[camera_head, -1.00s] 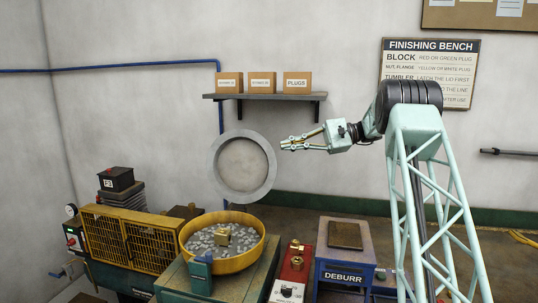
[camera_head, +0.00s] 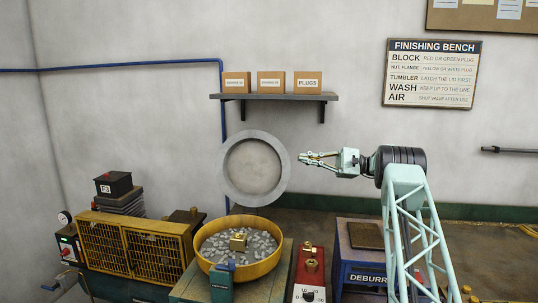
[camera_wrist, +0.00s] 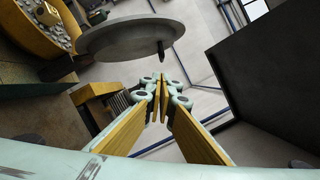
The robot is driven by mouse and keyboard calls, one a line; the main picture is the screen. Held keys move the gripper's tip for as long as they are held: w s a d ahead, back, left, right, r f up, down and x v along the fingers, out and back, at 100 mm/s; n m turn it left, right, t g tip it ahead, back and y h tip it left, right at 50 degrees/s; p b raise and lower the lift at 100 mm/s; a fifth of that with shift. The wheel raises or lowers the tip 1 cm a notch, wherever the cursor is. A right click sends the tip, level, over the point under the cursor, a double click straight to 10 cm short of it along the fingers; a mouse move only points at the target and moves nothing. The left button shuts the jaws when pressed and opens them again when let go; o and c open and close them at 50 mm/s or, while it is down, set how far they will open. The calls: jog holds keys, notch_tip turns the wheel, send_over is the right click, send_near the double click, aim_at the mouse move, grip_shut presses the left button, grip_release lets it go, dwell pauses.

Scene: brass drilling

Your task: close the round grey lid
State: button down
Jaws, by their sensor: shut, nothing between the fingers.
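The round grey lid (camera_head: 284,172) stands raised and upright behind the yellow tumbler bowl (camera_head: 270,267). The bowl is open, with grey media and a brass block (camera_head: 238,242) inside. In the wrist view the lid (camera_wrist: 130,36) shows as a tilted grey disc with a dark knob at its right edge, and part of the bowl (camera_wrist: 30,32) is at top left. My gripper (camera_head: 303,157) is shut and empty, just right of the lid's upper right rim in the head view. The wrist view shows my fingertips (camera_wrist: 163,92) together below the lid, apart from it.
A shelf (camera_head: 275,97) with three boxes hangs above the lid. A yellow caged unit (camera_head: 130,243) stands left of the bowl. A red fixture (camera_head: 309,275) and the blue DEBURR station (camera_head: 365,265) stand to its right.

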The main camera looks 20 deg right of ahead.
aim_at(276, 152)
jog(key=shift+w+d+f, duration=0.15)
jog(key=shift+d+f, duration=0.15)
jog(key=shift+f, duration=0.05)
jog(key=shift+a, duration=0.1)
dwell(0.3)
jog(key=shift+w+a+r+b, duration=0.4)
jog(key=shift+a+r, duration=0.2)
jog(key=shift+a, duration=1.4)
jog(key=shift+w+a+r+b, duration=0.25)
jog(key=shift+a+r+b, duration=0.35)
jog(key=shift+a, duration=1.45)
jog(key=shift+w+a+r+b, duration=0.35)
jog(key=shift+a+r, duration=0.3)
jog(key=shift+a, duration=1.35)
jog(key=shift+a+r, duration=0.1)
jog(key=shift+a, duration=0.05)
jog(key=shift+s+a+r+n, duration=0.2)
jog(key=shift+s+n, duration=0.1)
jog(key=shift+s, duration=0.1)
